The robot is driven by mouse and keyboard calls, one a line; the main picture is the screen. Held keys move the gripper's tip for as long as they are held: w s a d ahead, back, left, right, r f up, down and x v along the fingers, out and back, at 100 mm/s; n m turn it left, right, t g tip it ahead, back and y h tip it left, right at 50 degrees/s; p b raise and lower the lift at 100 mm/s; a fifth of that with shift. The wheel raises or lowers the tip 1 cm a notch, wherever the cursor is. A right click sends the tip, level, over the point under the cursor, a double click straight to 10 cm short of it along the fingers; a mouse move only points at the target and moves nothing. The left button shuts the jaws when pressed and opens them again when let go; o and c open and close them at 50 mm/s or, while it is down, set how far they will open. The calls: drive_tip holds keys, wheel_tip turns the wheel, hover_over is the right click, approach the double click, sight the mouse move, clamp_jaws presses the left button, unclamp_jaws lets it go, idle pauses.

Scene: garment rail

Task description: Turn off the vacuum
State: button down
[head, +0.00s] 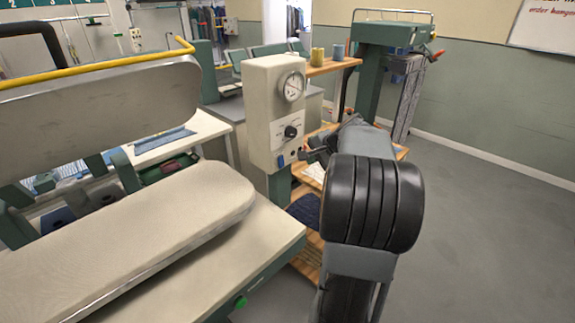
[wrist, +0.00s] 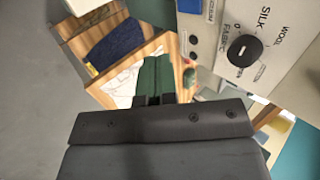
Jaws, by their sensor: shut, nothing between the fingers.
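The cream control box (head: 272,115) stands on a green post right of the ironing press. Near its lower edge is a blue switch (head: 281,160), which also shows cut off at the top of the wrist view (wrist: 190,5) beside a small label that seems to read vacuum. Whether the switch is on or off I cannot tell. My gripper (head: 306,155) is close to the box's lower right in the head view, partly hidden by my arm. In the wrist view my gripper (wrist: 155,100) is shut and empty, below the switch and apart from it.
A black fabric dial (wrist: 244,50) and a round gauge (head: 292,86) sit on the same box. The padded press board (head: 150,225) fills the left. Wooden shelves with dark blue cloth (wrist: 115,48) lie below. Grey floor is clear at right.

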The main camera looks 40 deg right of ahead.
idle(0.3)
drive_tip(key=p, duration=0.3)
approach(283, 167)
drive_tip(key=shift+d+x, duration=0.4)
drive_tip(key=shift+x, duration=3.05)
drive_tip(key=shift+s+a+f, duration=0.1)
drive_tip(key=shift+a+f, duration=0.1)
drive_tip(key=shift+a, duration=0.25)
drive_tip(key=b, duration=0.2)
drive_tip(key=shift+t+b, duration=0.3)
drive_tip(key=shift+b, duration=0.1)
